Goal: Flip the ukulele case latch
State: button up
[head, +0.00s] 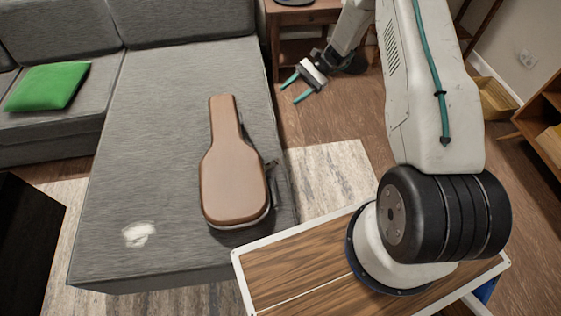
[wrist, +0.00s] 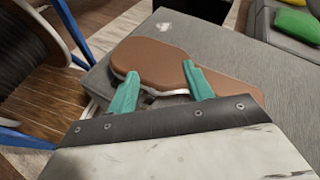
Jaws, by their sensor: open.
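The brown ukulele case (head: 232,170) lies closed on the grey sofa seat, its narrow neck pointing to the far side. A small dark part, perhaps the latch or handle (head: 271,164), sticks out from its right side. My gripper (head: 291,88) is open and empty, up and to the right of the case, apart from it. In the wrist view the case (wrist: 165,62) shows beyond my teal fingers (wrist: 163,88). Its pale rim and a dark fitting show between the fingers, too small to make out clearly.
The grey sofa (head: 155,110) has a green cushion (head: 48,87) at left and a white patch (head: 138,234) near its front edge. A wooden side table (head: 300,17) stands behind my gripper.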

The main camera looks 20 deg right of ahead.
notch_tip(320, 180, down, 15)
jog(key=s+d+m+t+y, duration=0.1)
jog(key=s+m+t+y, duration=0.1)
jog(key=m+y, duration=0.15)
jog(key=m+t, duration=0.4)
jog(key=m, duration=0.1)
send_near(280, 161)
jog(key=a+f, duration=0.1)
jog(key=a, duration=0.1)
jog(key=shift+n+y, duration=0.25)
jog(key=shift+y, duration=0.2)
jog(key=a, duration=0.2)
jog(key=w+a, duration=0.1)
jog(key=a, duration=0.5)
jog(key=shift+w+f, duration=0.1)
jog(key=shift+w, duration=0.1)
jog(key=shift+c, duration=0.3)
